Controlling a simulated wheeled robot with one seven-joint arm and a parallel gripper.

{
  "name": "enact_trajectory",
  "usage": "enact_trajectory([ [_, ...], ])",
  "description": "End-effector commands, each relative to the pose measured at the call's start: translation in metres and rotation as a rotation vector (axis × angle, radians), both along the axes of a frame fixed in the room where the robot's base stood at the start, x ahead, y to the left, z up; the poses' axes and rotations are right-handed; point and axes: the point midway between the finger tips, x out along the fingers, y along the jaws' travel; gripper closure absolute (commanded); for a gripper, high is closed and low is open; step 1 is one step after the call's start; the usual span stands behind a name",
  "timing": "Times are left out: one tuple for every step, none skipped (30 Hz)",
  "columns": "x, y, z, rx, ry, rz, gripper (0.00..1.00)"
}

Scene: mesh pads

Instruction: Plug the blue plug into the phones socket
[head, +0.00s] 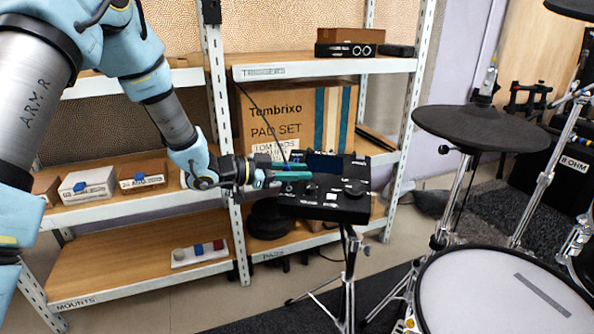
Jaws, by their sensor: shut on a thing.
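My gripper (290,171), with teal fingers, reaches in from the left to the left rear part of the black drum module (337,208). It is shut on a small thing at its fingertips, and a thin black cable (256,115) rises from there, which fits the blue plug. The plug itself is too small and too covered by the fingers to make out. The module sits on a stand, with a dark blue screen (324,162) and knobs on top. The phones socket cannot be told apart. I cannot tell whether the plug touches the module.
A metal shelf (300,69) with a large cardboard box (338,105) stands behind the module. Small boxes (88,184) lie on the left shelf. A cymbal pad (480,128) and a mesh drum pad (500,295) stand at right. The stand legs (347,285) spread below the module.

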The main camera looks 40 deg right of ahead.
Motion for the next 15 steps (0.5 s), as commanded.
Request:
enact_trajectory([
  [0.0, 0.0, -0.002, 0.0, 0.0, 0.0, 1.0],
  [0.0, 0.0, -0.002, 0.0, 0.0, 0.0, 1.0],
  [0.0, -0.001, -0.003, 0.0, 0.0, 0.0, 1.0],
  [0.001, -0.001, -0.004, 0.0, 0.0, 0.0, 1.0],
  [0.001, -0.001, -0.005, 0.0, 0.0, 0.0, 1.0],
  [0.001, -0.001, -0.006, 0.0, 0.0, 0.0, 1.0],
  [0.001, -0.002, -0.006, 0.0, 0.0, 0.0, 1.0],
  [0.001, -0.002, -0.007, 0.0, 0.0, 0.0, 1.0],
  [0.001, -0.002, -0.008, 0.0, 0.0, 0.0, 1.0],
  [0.002, -0.002, -0.009, 0.0, 0.0, 0.0, 1.0],
  [0.002, -0.002, -0.009, 0.0, 0.0, 0.0, 1.0],
  [0.002, -0.003, -0.01, 0.0, 0.0, 0.0, 1.0],
  [0.002, -0.003, -0.011, 0.0, 0.0, 0.0, 1.0],
  [0.002, -0.003, -0.012, 0.0, 0.0, 0.0, 1.0],
  [0.002, -0.003, -0.013, 0.0, 0.0, 0.0, 1.0],
])
